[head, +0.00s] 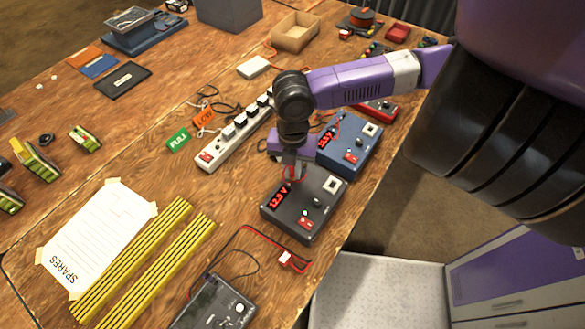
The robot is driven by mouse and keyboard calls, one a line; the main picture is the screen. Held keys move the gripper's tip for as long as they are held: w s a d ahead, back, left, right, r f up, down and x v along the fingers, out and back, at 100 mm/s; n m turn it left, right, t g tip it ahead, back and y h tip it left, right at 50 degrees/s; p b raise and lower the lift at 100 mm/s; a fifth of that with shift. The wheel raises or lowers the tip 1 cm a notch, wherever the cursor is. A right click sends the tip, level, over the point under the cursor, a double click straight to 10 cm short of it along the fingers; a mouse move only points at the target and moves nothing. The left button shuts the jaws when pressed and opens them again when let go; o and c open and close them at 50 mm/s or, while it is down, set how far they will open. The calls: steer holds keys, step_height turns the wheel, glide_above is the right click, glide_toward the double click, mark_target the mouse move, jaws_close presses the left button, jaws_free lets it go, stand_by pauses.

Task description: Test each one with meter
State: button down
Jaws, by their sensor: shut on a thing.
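My gripper (293,172) points down at the back edge of a dark charger box (277,220) with a red display reading about 12.3 V. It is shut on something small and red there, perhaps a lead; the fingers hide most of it. A blue charger box (345,160) with a red display stands just behind. A dark handheld device (215,305), likely the meter, lies at the front edge of the view. Its red and black leads run to a small red-and-white connector (287,258) on the table. Several green-and-black packs (38,163) lie at the left.
A white power strip (228,142) lies behind the boxes. Green FULL (178,140) and orange LOW (204,118) tags are beside it. A SPARES sheet (95,235) and yellow-black striped strips (150,255) lie front left. The table's right edge is close to the boxes.

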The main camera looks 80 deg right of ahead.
steer(key=shift+f, duration=0.2)
steer(key=c, duration=1)
jaws_free()
steer(key=shift+r, duration=0.2)
steer(key=shift+r+p, duration=3.1)
steer(key=shift+r, duration=0.55)
steer(key=shift+a+f, duration=0.1)
